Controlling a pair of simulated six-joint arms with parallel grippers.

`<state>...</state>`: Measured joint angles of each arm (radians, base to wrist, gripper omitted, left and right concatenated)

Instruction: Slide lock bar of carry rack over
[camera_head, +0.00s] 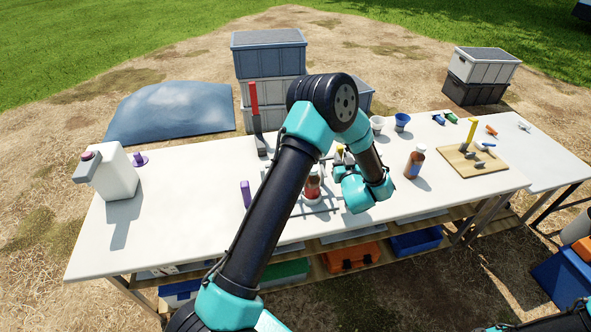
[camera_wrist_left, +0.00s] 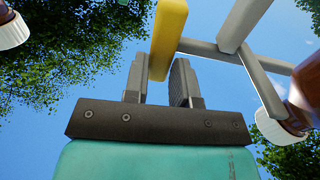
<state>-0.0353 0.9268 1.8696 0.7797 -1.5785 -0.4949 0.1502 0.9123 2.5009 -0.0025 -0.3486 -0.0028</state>
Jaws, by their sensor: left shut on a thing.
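The carry rack (camera_head: 328,205) is a frame of grey bars on the table's middle, largely hidden behind my left arm. A brown bottle with a reddish label (camera_head: 312,186) stands in it. In the left wrist view, grey rack bars (camera_wrist_left: 242,28) cross at the upper right. A yellow bar-shaped grip (camera_wrist_left: 168,38), which looks like the lock bar's handle, sits between the fingers of my left gripper (camera_wrist_left: 160,78). My left gripper (camera_head: 340,172) is shut on it at the rack's right side. How far the lock bar has slid is hidden. My right gripper is out of view.
A brown bottle (camera_head: 414,162) stands right of the rack, with cups (camera_head: 402,121) behind. A wooden board (camera_head: 462,161) holds a yellow-handled tool. A white jug (camera_head: 110,174) is at left. A red-handled tool (camera_head: 254,105) stands behind the rack. The table's left-middle is mostly clear.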

